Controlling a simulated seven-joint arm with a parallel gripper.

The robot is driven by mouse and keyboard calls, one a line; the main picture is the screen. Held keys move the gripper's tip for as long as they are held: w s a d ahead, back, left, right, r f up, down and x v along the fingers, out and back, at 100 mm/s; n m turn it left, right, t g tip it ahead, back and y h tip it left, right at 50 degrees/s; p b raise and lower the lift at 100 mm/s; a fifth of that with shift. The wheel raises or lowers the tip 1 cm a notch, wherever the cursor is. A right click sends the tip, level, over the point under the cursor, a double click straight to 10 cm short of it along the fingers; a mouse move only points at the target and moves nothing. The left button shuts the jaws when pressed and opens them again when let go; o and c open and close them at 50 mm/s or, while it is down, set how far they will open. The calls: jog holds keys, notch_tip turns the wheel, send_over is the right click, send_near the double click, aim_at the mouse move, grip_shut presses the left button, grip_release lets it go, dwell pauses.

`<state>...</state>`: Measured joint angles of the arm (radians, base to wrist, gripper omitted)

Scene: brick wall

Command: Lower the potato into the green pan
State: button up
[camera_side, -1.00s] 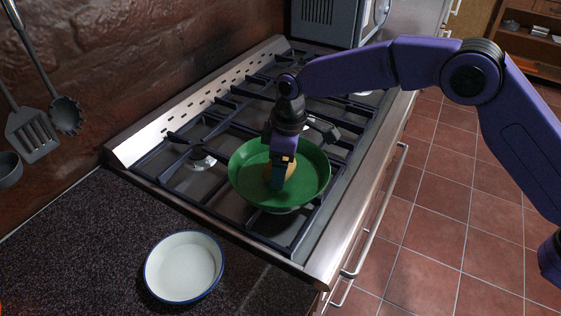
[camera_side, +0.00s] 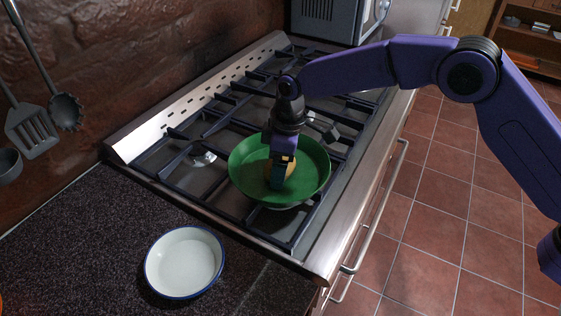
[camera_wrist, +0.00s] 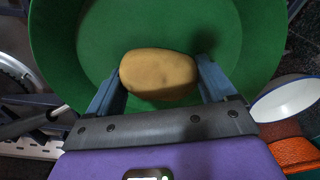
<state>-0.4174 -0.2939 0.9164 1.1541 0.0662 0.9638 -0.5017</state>
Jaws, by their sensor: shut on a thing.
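The green pan (camera_side: 312,165) stands on the stove's burner grate. My gripper (camera_side: 278,182) points down inside the pan's rim. It is shut on the potato (camera_side: 289,169), which is partly hidden behind the fingers in the side view. In the wrist view the tan, oval potato (camera_wrist: 158,72) lies between the two blue fingers of my gripper (camera_wrist: 160,85), with the green pan (camera_wrist: 100,25) behind and around it. I cannot tell whether the potato touches the pan's bottom.
A white bowl with a blue rim (camera_side: 184,262) stands on the dark counter (camera_side: 90,235) at lower left. Black grates (camera_side: 185,160) surround the pan. A grey appliance (camera_side: 335,20) stands behind the stove.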

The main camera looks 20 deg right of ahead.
aim_at(290, 164)
jog(key=o, duration=0.9)
notch_tip(290, 164, up, 17)
jog(key=d, duration=0.2)
jog(key=shift+m+h, duration=0.4)
jog(key=shift+m, duration=0.1)
jog(key=s+d+f, duration=0.2)
jog(key=s+d, duration=0.9)
jog(key=s+d+f, duration=0.3)
jog(key=s+d, duration=0.7)
jog(key=s, duration=0.2)
jog(key=s+d+f, duration=0.2)
jog(key=s+d, duration=0.9)
jog(key=shift+s+d+f, duration=0.15)
jog(key=shift+s+d, duration=0.05)
jog(key=shift+d, duration=0.15)
